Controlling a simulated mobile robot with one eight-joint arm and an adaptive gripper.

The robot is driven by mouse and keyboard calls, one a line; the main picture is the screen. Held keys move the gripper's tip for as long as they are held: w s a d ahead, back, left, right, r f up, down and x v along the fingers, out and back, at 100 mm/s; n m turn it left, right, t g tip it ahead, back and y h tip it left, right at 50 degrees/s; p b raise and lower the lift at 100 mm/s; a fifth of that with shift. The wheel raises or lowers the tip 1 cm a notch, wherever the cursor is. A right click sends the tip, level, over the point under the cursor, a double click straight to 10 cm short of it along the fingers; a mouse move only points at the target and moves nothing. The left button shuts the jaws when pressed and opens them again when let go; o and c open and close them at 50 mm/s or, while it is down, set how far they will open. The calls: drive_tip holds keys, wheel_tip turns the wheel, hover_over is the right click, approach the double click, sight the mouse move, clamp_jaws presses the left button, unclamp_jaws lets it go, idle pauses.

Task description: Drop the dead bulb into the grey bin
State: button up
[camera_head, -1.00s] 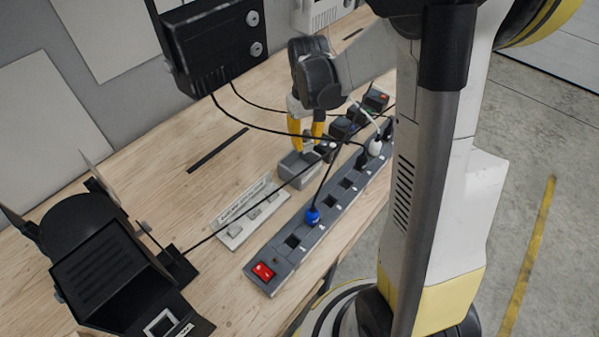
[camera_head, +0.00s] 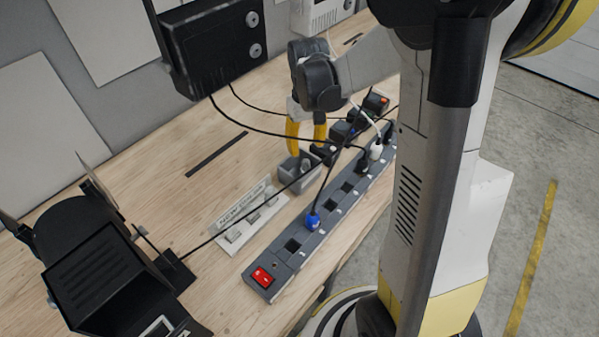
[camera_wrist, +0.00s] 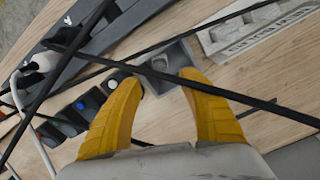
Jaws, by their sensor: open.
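The grey bin (camera_head: 284,174) is a small open box on the wooden bench, behind the power strip. In the wrist view the bin (camera_wrist: 181,54) lies between and beyond my fingertips. My gripper (camera_head: 305,150) has yellow fingers spread apart, pointing down just above the bin; it also shows in the wrist view (camera_wrist: 160,82). Nothing is held between the fingers. A small pale rounded shape (camera_head: 305,164) shows inside the bin and looks like the dead bulb, but it is too small to be sure.
A long grey power strip (camera_head: 292,245) with a red switch and several plugs runs along the bench's front edge. Black cables cross close to the bin and gripper. A labelled pale holder (camera_head: 240,228) stands left of the bin. A black lamp-like device (camera_head: 95,265) is at lower left.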

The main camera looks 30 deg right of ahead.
wheel_tip(320, 180, up, 10)
drive_tip(key=shift+r, duration=0.25)
drive_tip(key=shift+s, duration=0.1)
drive_tip(key=s+a+f+t+b, duration=0.2)
drive_tip(key=s+a+t+b, duration=0.1)
drive_tip(key=s+a, duration=0.2)
drive_tip(key=s+a+f+t+b, duration=0.3)
drive_tip(key=s+a+t+b, duration=0.1)
drive_tip(key=s, duration=0.5)
drive_tip(key=shift+a, duration=0.55)
